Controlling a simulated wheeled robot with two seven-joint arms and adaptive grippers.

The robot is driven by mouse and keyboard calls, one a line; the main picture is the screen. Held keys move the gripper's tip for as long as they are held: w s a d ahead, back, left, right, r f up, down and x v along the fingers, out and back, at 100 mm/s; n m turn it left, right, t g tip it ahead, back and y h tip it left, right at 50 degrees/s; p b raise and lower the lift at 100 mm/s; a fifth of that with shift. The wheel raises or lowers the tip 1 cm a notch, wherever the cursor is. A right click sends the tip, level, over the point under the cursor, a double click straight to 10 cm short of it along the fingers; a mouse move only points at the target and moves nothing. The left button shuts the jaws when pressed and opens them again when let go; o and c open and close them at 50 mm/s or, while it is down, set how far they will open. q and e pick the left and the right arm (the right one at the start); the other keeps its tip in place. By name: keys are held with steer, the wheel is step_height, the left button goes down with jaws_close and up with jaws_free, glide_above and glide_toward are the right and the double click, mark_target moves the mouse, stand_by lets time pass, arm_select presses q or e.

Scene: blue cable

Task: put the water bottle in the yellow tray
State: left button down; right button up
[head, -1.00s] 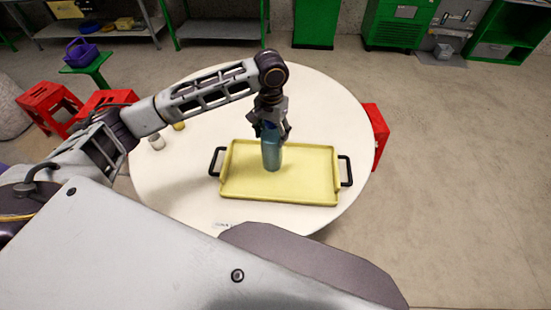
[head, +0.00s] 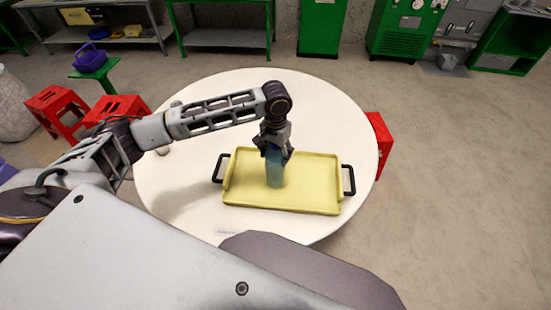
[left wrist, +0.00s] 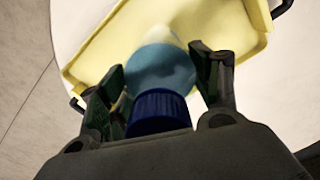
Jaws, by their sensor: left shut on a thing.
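The blue water bottle (head: 275,171) is upright over the left-middle part of the yellow tray (head: 318,178). My left gripper (head: 273,152) is shut on the bottle's upper part from above. In the left wrist view, the bottle's dark blue cap (left wrist: 160,106) and lighter blue body (left wrist: 161,72) show between the fingers of the left gripper (left wrist: 160,88), with the tray (left wrist: 110,48) below. The bottle's base appears at the tray floor, but I cannot tell whether it touches. My right gripper is not in view.
The tray has black handles and lies on a round white table (head: 200,180). A small pale item (head: 162,150) is on the table, partly behind my left arm. Red stools (head: 378,145) stand around the table. The tray's right half is empty.

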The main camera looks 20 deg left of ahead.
arm_select(q)
steer(key=shift+f, duration=1.55)
steer(key=shift+c, duration=1.7)
jaws_free()
steer(key=shift+f, duration=0.15)
step_height(320, 180, up, 12)
steer(key=shift+r, duration=0.1)
